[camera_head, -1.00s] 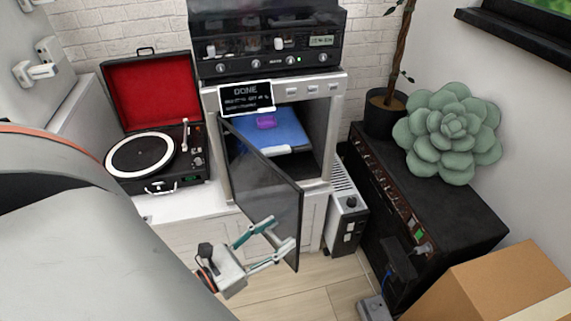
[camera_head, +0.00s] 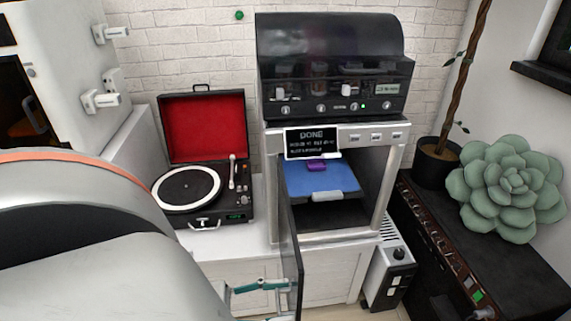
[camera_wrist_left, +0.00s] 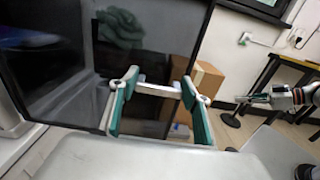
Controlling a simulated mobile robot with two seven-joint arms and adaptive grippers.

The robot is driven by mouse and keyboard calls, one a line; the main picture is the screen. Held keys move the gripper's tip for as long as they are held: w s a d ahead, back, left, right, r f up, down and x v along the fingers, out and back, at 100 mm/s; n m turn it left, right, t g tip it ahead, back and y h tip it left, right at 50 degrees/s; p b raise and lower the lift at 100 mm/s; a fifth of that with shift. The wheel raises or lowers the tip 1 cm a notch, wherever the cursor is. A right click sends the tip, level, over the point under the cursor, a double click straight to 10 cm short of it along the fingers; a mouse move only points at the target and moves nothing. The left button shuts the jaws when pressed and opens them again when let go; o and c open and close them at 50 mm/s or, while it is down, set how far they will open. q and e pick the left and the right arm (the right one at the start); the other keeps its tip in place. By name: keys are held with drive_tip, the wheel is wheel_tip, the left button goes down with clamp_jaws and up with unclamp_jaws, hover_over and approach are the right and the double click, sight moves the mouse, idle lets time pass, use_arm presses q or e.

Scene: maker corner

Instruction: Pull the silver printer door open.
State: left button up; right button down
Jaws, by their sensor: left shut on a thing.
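The silver printer (camera_head: 272,190) stands on the white cabinet, with its dark glass door (camera_head: 291,255) swung wide open and seen nearly edge-on in the head view. Inside are a blue plate (camera_head: 330,178) and a small purple piece (camera_head: 317,165). My left gripper (camera_head: 262,287) is at the door's lower part, partly cut off by the frame edge. In the left wrist view its teal fingers (camera_wrist_left: 158,92) are shut on the pale door handle (camera_wrist_left: 155,89), in front of the dark glass. My right gripper (camera_wrist_left: 258,98) shows small at the right of that view; its jaw opening is unclear.
A record player (camera_head: 188,189) with a red lid stands left of the printer. A small white heater (camera_head: 391,268) and a black amplifier cabinet (camera_head: 500,270) stand to the right. A cardboard box (camera_wrist_left: 207,80) shows beyond the door in the wrist view.

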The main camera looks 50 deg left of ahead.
use_arm(q)
drive_tip(key=shift+s+a+m+g+h, duration=0.4)
drive_tip(key=shift+s+a+m+h, duration=0.15)
drive_tip(key=shift+s+a, duration=0.3)
use_arm(e)
drive_tip(key=shift+s+a+r, duration=0.1)
drive_tip(key=shift+s+a, duration=0.15)
drive_tip(key=shift+s, duration=0.05)
use_arm(q)
drive_tip(key=shift+d, duration=0.1)
drive_tip(key=o, duration=1.6)
drive_tip(key=shift+c, duration=0.2)
drive_tip(key=shift+o, duration=0.3)
use_arm(e)
drive_tip(key=shift+s, duration=0.1)
use_arm(q)
drive_tip(key=v, duration=1.2)
use_arm(e)
drive_tip(key=shift+a, duration=0.1)
